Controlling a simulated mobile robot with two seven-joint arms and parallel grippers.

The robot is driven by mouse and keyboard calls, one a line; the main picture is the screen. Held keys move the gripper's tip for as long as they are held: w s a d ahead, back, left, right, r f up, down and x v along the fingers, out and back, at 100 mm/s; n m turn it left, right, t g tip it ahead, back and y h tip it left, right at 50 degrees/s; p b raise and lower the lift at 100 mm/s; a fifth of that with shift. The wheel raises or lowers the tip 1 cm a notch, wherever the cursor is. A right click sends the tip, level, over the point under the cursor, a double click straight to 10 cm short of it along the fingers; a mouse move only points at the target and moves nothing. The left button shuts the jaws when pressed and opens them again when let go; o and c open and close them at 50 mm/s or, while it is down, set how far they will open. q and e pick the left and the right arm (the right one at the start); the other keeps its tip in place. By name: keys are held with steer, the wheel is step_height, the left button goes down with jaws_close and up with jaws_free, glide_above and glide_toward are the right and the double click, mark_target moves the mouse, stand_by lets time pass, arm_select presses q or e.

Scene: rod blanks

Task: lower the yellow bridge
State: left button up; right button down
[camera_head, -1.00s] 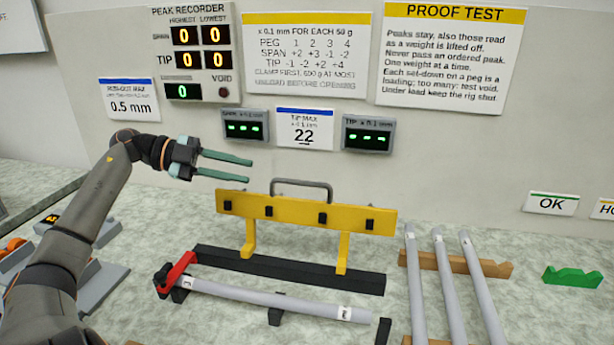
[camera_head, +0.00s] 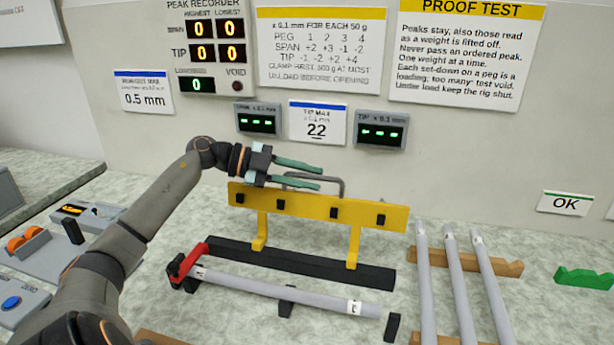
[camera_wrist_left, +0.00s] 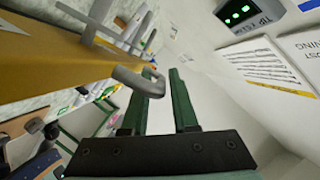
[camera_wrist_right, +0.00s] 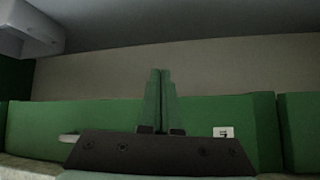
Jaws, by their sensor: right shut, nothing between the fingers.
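The yellow bridge (camera_head: 310,209) stands raised on two yellow legs at the black base bar (camera_head: 300,262), with several black pegs on its face. Its grey handle (camera_head: 335,182) rises from the top edge. My left gripper (camera_head: 319,177) is open, with its two fingers reaching across the handle area just above the bridge. In the left wrist view the handle (camera_wrist_left: 140,80) overlaps one finger of my left gripper (camera_wrist_left: 158,85); I cannot tell whether they touch. My right gripper (camera_wrist_right: 160,85) is shut and empty, seen only in the right wrist view.
A grey rod (camera_head: 290,290) lies in front of the base bar, in a red clamp (camera_head: 187,262) at its left end. Three grey rods rest on a wooden rack (camera_head: 505,266) at right. A green rest (camera_head: 582,277) lies farther right. Displays and signs cover the wall behind.

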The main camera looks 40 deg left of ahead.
arm_select(q)
steer(key=shift+c, duration=0.2)
jaws_close()
stand_by(1.1)
